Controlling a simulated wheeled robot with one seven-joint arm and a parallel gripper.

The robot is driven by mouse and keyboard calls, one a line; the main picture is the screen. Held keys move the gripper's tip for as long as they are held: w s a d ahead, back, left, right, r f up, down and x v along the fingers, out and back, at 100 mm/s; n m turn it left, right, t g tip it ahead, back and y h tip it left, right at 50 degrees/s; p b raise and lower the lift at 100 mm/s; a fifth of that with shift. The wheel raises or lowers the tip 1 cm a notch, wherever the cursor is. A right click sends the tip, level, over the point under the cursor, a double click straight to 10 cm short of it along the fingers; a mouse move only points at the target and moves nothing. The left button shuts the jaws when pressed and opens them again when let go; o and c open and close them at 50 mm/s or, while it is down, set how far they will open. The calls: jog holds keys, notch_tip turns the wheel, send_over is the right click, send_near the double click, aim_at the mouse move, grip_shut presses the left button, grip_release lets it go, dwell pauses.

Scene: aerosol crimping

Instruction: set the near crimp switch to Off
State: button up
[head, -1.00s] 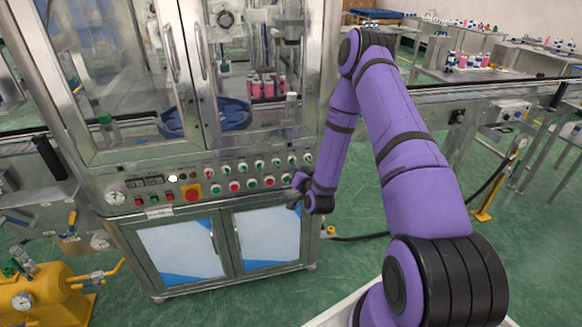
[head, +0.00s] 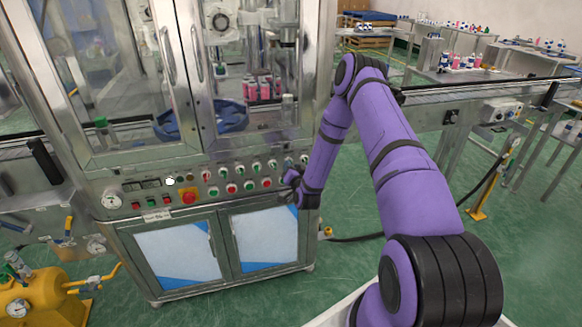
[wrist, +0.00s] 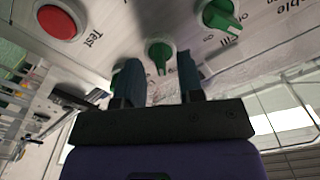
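The machine's control panel (head: 225,178) carries rows of small green and red switches and buttons. My gripper (wrist: 160,70) is at the panel's right end, also seen in the head view (head: 288,178). Its two dark fingers are apart, with a green rotary switch (wrist: 160,52) just ahead of the gap between them. I see no clear grip on that switch. A second green switch (wrist: 220,14) lies up and to the right, near labels reading "Fill" and "Off". The crimp label is not legible, so I cannot tell which switch is the near crimp one.
A red button (wrist: 60,22) sits left of the fingers beside the label "Test". A larger red button (head: 189,197) on a yellow plate is further left on the panel. Glass doors (head: 105,80) are above and cabinet doors (head: 178,255) below. A conveyor (head: 470,100) extends right.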

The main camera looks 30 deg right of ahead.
jog(key=shift+w+d, duration=0.2)
jog(key=shift+w, duration=0.5)
grip_shut()
jog(key=shift+n, duration=0.3)
jog(key=n, duration=1.1)
jog(key=shift+n, duration=0.3)
